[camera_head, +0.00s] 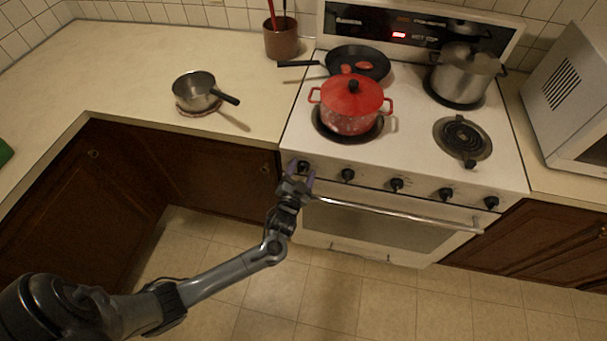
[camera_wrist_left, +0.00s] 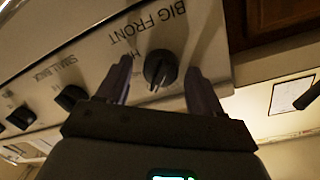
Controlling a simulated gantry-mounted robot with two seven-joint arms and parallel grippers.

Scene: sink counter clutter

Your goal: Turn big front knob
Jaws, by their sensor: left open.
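The big front knob (camera_head: 303,166) is the leftmost black knob on the stove's front panel. In the left wrist view the same knob (camera_wrist_left: 160,67) sits just under the printed words "BIG FRONT". My left gripper (camera_head: 297,178) is at the left end of the panel, right by this knob. In the left wrist view my left gripper (camera_wrist_left: 158,88) is open, with one finger on each side of the knob and gaps visible between. Whether a finger touches the knob I cannot tell. My right gripper is not in view.
Other knobs, such as the second one (camera_head: 348,175), line the panel to the right. The oven handle (camera_head: 400,214) runs just below. A red pot (camera_head: 350,104), a black pan (camera_head: 358,62) and a steel pot (camera_head: 462,75) stand on the stove. A saucepan (camera_head: 195,92) sits on the left counter.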

